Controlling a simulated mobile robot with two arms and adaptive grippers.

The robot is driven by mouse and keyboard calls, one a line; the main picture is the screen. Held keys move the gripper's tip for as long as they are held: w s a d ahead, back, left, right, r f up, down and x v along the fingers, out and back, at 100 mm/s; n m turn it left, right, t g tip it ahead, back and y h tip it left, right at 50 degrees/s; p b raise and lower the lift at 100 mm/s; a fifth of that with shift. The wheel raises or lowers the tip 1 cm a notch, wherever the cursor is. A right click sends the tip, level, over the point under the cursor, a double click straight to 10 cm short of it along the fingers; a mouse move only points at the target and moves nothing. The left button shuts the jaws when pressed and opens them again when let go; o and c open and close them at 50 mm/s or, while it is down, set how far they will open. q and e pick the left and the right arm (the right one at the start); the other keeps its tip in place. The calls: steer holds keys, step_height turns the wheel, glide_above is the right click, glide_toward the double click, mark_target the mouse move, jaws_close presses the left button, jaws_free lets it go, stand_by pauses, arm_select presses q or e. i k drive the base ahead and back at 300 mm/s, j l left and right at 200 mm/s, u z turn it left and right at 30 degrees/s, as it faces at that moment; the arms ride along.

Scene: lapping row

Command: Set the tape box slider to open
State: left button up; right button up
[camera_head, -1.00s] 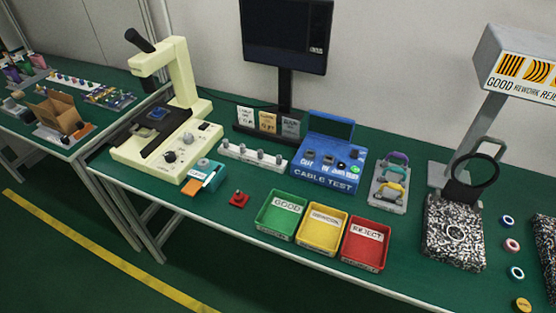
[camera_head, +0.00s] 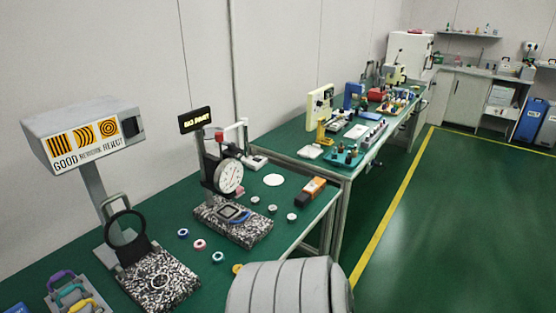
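I cannot pick out the tape box or its slider for certain in the head view. An orange and dark grey block (camera_head: 311,191) lies near the right end of the near bench; I cannot tell what it is. Neither gripper shows. A grey ribbed part of my own arm fills the bottom middle and hides some of the bench's front edge.
The near green bench (camera_head: 165,224) carries a dial gauge (camera_head: 229,176) on a speckled plate, a ring-shaped magnifier (camera_head: 127,228), a sign stand (camera_head: 84,136) and small rings. Farther benches (camera_head: 296,148) run back right. Green floor (camera_head: 455,230) is open on the right.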

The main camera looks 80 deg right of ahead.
mark_target(311, 186)
steer(key=z, duration=2.9)
